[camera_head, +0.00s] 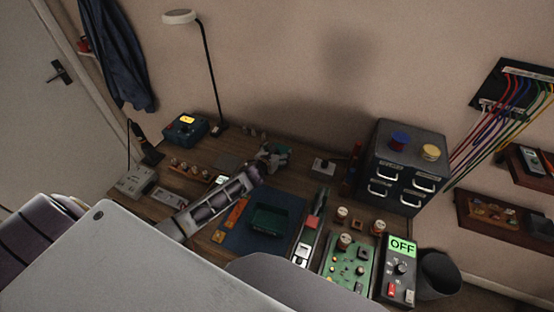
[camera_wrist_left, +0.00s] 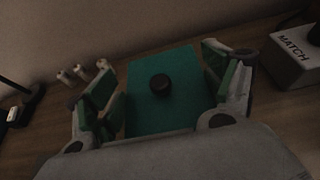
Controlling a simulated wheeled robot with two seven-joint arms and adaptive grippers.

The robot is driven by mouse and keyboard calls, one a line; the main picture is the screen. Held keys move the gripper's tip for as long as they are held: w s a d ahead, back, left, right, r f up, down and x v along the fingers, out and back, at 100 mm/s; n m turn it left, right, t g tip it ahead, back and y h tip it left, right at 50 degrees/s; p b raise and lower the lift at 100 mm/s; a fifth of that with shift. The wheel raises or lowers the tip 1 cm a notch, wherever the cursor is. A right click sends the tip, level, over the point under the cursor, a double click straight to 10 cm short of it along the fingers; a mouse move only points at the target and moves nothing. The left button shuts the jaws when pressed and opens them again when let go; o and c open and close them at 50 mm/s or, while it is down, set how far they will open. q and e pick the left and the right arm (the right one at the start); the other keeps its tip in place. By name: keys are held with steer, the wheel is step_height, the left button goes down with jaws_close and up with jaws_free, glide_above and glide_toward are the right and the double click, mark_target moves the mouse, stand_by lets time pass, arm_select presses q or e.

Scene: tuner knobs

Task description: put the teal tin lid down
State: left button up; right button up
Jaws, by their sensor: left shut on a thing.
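The teal tin lid (camera_wrist_left: 150,105) is a flat rectangle with a round black knob (camera_wrist_left: 160,85) on top. It lies between the fingers of my left gripper (camera_wrist_left: 165,90) in the left wrist view. The gripper is shut on it, with one finger at each side. In the head view my left gripper (camera_head: 272,156) is at the back of the desk, near the wall; the lid is hardly distinguishable there. I cannot tell whether the lid touches the desk. A teal tin (camera_head: 270,219) sits on the blue mat (camera_head: 240,238), in front of the gripper. My right gripper is not in view.
A white box marked MATCH (camera_wrist_left: 296,58) stands right of the gripper. Several small pegs (camera_wrist_left: 80,73) stand to its left. A dark drawer cabinet (camera_head: 405,165) is at the right, a lamp (camera_head: 206,70) at the back left. Bare wood shows around the gripper.

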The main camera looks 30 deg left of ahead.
arm_select(q)
steer(key=shift+f, duration=0.1)
steer(key=shift+f, duration=2)
steer(key=shift+f+b, duration=0.5)
steer(key=shift+f, duration=0.1)
steer(key=o, duration=0.9)
steer(key=shift+r, duration=0.1)
steer(key=shift+r+p, duration=0.35)
steer(key=shift+r, duration=0.2)
steer(key=shift+v, duration=6)
